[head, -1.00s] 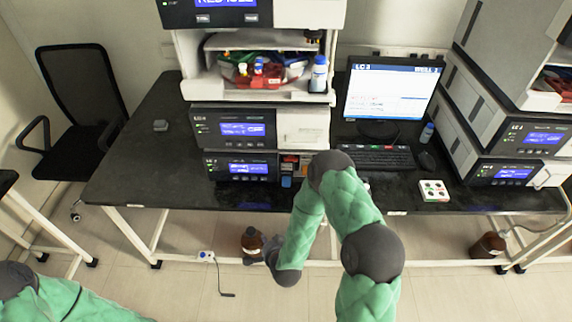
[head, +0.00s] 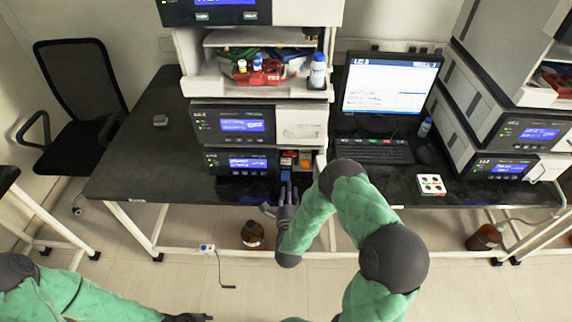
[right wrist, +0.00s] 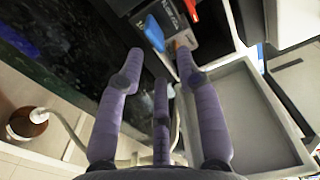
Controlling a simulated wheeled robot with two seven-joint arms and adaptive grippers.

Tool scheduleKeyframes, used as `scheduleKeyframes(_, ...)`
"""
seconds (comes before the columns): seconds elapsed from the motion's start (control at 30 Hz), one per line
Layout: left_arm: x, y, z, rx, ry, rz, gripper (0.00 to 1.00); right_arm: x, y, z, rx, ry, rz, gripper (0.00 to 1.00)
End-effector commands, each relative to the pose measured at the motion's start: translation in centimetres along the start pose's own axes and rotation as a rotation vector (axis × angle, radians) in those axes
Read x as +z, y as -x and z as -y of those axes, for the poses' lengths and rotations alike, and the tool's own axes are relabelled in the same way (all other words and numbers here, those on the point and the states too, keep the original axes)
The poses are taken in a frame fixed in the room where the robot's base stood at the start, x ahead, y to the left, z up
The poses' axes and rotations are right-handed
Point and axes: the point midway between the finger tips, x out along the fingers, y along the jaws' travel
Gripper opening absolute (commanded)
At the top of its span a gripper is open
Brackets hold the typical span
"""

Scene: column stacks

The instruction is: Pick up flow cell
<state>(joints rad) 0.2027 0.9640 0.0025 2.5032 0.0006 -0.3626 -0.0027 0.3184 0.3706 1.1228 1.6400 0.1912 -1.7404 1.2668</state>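A small blue block (head: 285,176) sits low at the front of the bay on the right of the lower LC-3 unit; it also shows in the right wrist view (right wrist: 154,33). It may be the flow cell, but I cannot tell for sure. Orange, red and white parts (head: 290,159) sit just above it. My right gripper (head: 280,196) is in front of the bay, fingers pointing at it. In the right wrist view its purple-grey fingers (right wrist: 159,58) are spread and empty, with the tips short of the blue block. My left gripper (head: 188,317) shows only slightly at the bottom edge.
A grey open tray (right wrist: 240,140) lies right of the fingers in the right wrist view. A monitor (head: 390,83), keyboard (head: 372,151) and white vial tray (head: 431,184) stand on the right. The black bench (head: 140,175) is mostly clear at left. A brown bottle (head: 252,234) stands below.

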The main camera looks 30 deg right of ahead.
Motion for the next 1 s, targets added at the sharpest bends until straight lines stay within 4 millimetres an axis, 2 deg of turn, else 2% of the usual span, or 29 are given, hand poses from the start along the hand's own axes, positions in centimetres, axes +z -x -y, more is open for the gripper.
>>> scheduleKeyframes(0.17, 0.0, -0.3, 0.1, 0.000, 0.000, 0.000, 0.40, 0.1, -1.2, 0.0, -0.001, 0.000, 0.000, 0.35)
scheduleKeyframes(0.47, -0.1, -1.2, 0.5, 0.000, 0.000, 0.000, 0.40, 0.2, -5.0, 0.1, 0.000, 0.002, 0.000, 0.35)
scheduleKeyframes(0.77, -0.1, -1.2, 0.5, 0.000, 0.000, 0.000, 0.40, 0.2, -5.5, 0.2, 0.001, 0.002, 0.001, 0.35)
scheduleKeyframes(0.83, -0.1, -1.2, 0.5, 0.000, 0.000, 0.000, 0.40, 0.2, -5.5, 0.2, 0.001, 0.002, 0.001, 0.21)
scheduleKeyframes(0.9, -0.1, -1.2, 0.5, 0.000, 0.000, 0.000, 0.40, 0.2, -5.5, 0.2, 0.001, 0.002, 0.001, 0.01)
scheduleKeyframes(1.0, -0.1, -1.2, 0.5, 0.000, 0.000, 0.000, 0.40, 0.2, -5.5, 0.2, 0.001, 0.002, 0.001, 0.00)
